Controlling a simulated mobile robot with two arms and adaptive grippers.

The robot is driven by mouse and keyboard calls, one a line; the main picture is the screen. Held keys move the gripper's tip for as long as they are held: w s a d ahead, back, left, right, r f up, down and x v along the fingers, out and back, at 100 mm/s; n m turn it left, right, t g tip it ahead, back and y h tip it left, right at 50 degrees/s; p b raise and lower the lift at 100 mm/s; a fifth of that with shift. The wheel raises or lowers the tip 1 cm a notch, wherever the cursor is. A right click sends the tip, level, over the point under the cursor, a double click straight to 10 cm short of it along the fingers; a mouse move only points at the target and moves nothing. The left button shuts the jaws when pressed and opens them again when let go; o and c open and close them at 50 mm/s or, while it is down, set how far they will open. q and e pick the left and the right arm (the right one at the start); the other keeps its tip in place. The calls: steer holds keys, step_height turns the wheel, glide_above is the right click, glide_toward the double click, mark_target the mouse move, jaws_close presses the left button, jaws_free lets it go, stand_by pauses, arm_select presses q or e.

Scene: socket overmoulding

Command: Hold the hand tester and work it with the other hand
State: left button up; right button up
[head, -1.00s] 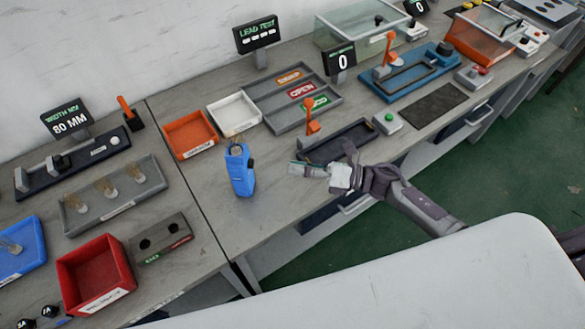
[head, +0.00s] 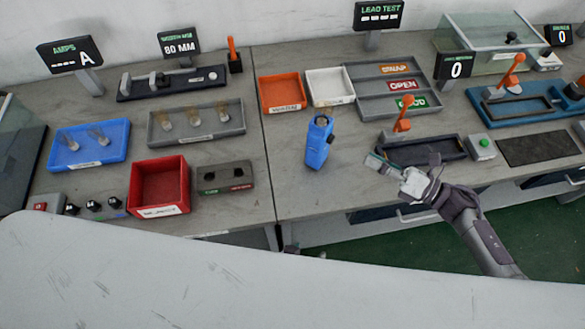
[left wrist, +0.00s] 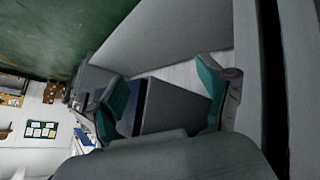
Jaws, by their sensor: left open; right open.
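The tester cannot be made out in that view. In the head view only small dark bits show past my white body, and I cannot tell if they are my left gripper.
Behind the tester stand an orange bin (head: 283,92), a white bin (head: 330,86) and a sorting tray (head: 372,107). A dark fixture with an orange lever (head: 403,115) is behind my right gripper. A red bin (head: 158,185) and a two-hole block (head: 225,177) stand left. Bench around the tester is clear.

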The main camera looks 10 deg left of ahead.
mark_target(318, 145)
arm_select(q)
steer(key=w+d+r+t+h, duration=0.1)
steer(key=w+d+r+h, duration=0.1)
steer(key=d+r, duration=0.5)
steer(key=w+d+r+t+h, duration=0.15)
steer(key=d+r, duration=0.25)
steer(key=r, duration=0.6)
steer(key=w+a+r+m+t+y, duration=0.1)
steer(key=w+a+r+t+y, duration=0.1)
steer(key=w+a+r, duration=0.45)
steer(key=w+a+r+m+t+y, duration=0.1)
steer(key=w+a+r+m+y, duration=0.15)
steer(key=a, duration=0.75)
steer(key=shift+n+h, duration=0.4)
steer(key=shift+n, duration=0.05)
steer(key=x, duration=1.2)
steer(key=shift+w+d+r, duration=0.15)
steer(key=shift+w, duration=0.25)
steer(key=shift+c, duration=0.3)
steer(key=c, duration=1.3)
steer(key=shift+c, duration=0.6)
arm_select(e)
jaws_close()
